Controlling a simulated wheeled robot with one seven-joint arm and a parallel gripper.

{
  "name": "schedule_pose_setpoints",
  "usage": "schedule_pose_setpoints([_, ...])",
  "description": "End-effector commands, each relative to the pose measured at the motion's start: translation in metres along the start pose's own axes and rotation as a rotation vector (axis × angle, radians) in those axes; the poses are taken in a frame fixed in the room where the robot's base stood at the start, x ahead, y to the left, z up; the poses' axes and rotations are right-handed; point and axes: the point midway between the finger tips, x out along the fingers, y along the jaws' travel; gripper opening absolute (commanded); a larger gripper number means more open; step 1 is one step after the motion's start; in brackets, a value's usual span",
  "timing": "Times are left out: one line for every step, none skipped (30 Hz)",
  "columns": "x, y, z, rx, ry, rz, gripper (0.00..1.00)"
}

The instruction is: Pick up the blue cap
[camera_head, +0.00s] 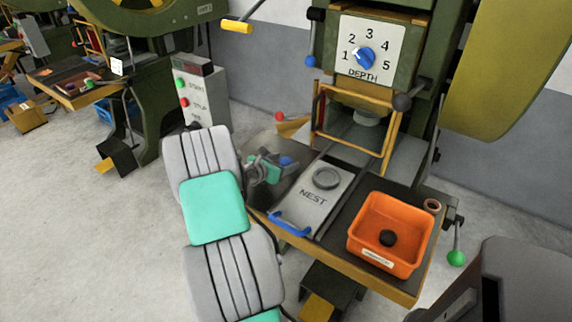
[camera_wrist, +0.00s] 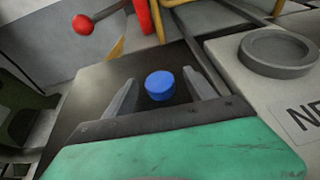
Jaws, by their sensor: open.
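The blue cap (camera_wrist: 160,86) stands on the dark table surface and shows between the two fingers of my gripper (camera_wrist: 160,92) in the wrist view. In the head view the blue cap (camera_head: 286,161) is small, just beyond my gripper (camera_head: 283,172) at the left side of the press table. My gripper is open, with a finger on each side of the cap. A gap shows between the cap and each finger. How high the fingertips are over the table is hard to tell.
A grey plate marked NEST (camera_head: 312,197) with a round ring (camera_head: 326,178) lies right of my gripper. An orange bin (camera_head: 362,240) holding a dark round piece (camera_head: 388,239) stands further right, near a copper coil (camera_head: 432,206). A yellow guard frame (camera_head: 385,150) rises behind.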

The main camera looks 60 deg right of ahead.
Motion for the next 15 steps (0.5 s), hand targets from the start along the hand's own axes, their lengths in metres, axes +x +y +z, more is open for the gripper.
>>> schedule_pose_setpoints([0.0000,0.0003,0.0004,0.000,0.000,0.001,0.65])
schedule_pose_setpoints([-0.0002,0.0004,0.0005,0.000,0.000,0.001,0.65])
schedule_pose_setpoints([-0.0004,0.0004,0.0004,0.000,0.000,0.001,0.65])
schedule_pose_setpoints([-0.0005,0.0004,0.0003,0.000,0.000,0.001,0.65])
schedule_pose_setpoints([-0.0005,0.0005,0.0003,0.001,0.000,0.001,0.63])
schedule_pose_setpoints([-0.0006,0.0005,0.0002,0.001,0.000,0.001,0.60])
schedule_pose_setpoints([-0.0007,0.0005,0.0002,0.001,0.001,0.001,0.58])
schedule_pose_setpoints([-0.0007,0.0005,0.0002,0.001,0.001,0.001,0.55])
schedule_pose_setpoints([-0.0007,0.0005,0.0002,0.001,0.001,0.001,0.52])
schedule_pose_setpoints([-0.0008,0.0005,0.0001,0.001,0.001,0.001,0.49])
schedule_pose_setpoints([-0.0008,0.0005,0.0001,0.001,0.001,0.001,0.47])
schedule_pose_setpoints([-0.0008,0.0005,0.0001,0.001,0.001,0.001,0.44])
schedule_pose_setpoints([-0.0009,0.0006,0.0001,0.001,0.001,0.001,0.41])
schedule_pose_setpoints([-0.0009,0.0006,0.0001,0.001,0.001,0.001,0.39])
schedule_pose_setpoints([-0.0009,0.0006,0.0001,0.001,0.001,0.001,0.35])
